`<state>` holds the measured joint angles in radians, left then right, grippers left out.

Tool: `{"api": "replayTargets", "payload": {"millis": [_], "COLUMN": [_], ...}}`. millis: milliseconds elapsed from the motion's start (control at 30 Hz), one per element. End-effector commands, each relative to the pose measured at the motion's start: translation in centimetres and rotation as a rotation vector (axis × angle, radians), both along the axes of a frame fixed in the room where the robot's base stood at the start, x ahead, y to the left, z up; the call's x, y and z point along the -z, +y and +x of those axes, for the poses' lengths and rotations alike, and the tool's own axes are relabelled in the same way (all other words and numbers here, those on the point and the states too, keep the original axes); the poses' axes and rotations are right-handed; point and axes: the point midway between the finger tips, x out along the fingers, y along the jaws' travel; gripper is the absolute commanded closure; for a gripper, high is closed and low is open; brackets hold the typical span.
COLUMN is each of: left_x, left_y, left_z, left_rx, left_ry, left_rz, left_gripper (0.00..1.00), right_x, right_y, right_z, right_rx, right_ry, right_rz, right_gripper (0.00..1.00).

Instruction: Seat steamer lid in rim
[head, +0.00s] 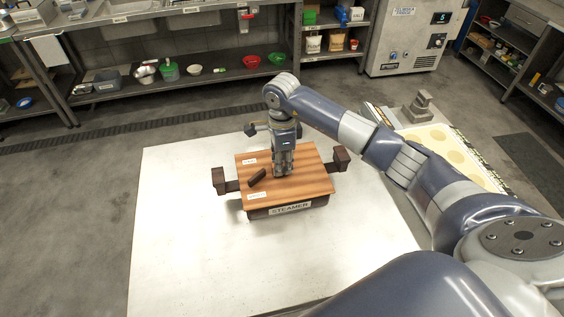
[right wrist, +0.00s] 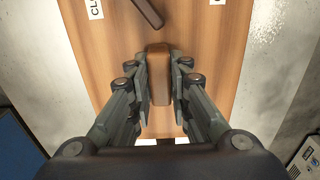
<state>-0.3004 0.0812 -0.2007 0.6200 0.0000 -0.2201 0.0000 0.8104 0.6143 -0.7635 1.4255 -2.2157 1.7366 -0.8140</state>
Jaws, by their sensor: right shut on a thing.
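The wooden steamer lid (head: 315,180) lies over the dark box marked STEAMER (head: 257,213). I cannot tell whether its edges sit inside the rim. My right gripper (head: 283,174) reaches down to the lid's middle. In the right wrist view, its fingers (right wrist: 160,92) are shut on the lid's upright wooden handle (right wrist: 159,65). A dark turning bar (head: 257,177) lies slanted on the lid, between two white labels, and also shows in the right wrist view (right wrist: 146,11). The rim is mostly hidden under the lid. My left gripper is out of view.
Dark brackets stick out at the steamer's left (head: 219,181) and right (head: 341,157). The pale table (head: 180,230) is bare around it. A board with round yellow shapes (head: 440,145) lies at the right, partly behind my right arm. Shelves stand along the back.

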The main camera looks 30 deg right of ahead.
Motion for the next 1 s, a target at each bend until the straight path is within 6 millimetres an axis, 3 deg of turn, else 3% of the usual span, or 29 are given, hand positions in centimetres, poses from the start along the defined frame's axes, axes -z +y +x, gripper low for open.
{"api": "replayTargets", "payload": {"millis": [733, 767, 1000], "left_x": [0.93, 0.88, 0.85], "left_y": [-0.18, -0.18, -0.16], "left_z": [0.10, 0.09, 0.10], "left_rx": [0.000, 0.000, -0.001], "left_ry": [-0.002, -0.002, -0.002], "left_rz": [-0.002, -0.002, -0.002], "left_gripper": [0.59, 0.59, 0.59], "right_x": [0.92, 0.86, 0.88], "right_y": [-0.03, -0.03, -0.01], "right_z": [0.04, 0.04, 0.02], "right_rx": [0.000, 0.000, 0.000], "right_ry": [-0.002, -0.002, -0.001], "right_rz": [-0.001, -0.001, 0.000], "right_gripper": [1.00, 0.78, 0.23]}}
